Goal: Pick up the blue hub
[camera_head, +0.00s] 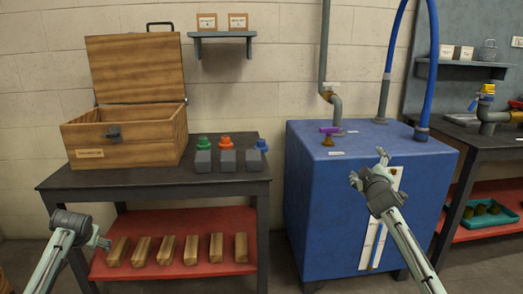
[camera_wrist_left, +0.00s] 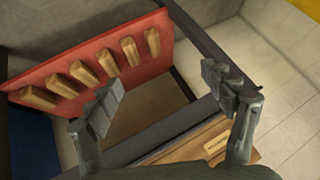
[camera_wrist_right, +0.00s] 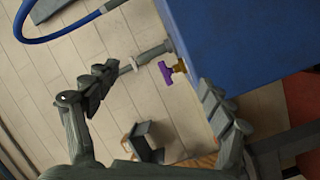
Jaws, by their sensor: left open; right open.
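The blue hub (camera_head: 262,145) sits at the right end of a row on the dark table, with a grey motor block (camera_head: 255,160) just in front of it. A green hub (camera_head: 203,142) and an orange hub (camera_head: 225,140) stand to its left, each behind a grey block. My left gripper (camera_head: 103,242) is open and empty, low in front of the table's left side. My right gripper (camera_head: 366,167) is open and empty in front of the blue tank, right of the blue hub. Neither wrist view clearly shows the blue hub.
An open wooden chest (camera_head: 145,130) stands on the table's left part. Several wooden blocks (camera_head: 167,249) lie on the red lower shelf (camera_head: 130,230). The blue tank (camera_head: 310,200) with a purple-handled valve (camera_head: 330,131) stands right of the table. A wall shelf (camera_head: 222,35) hangs above.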

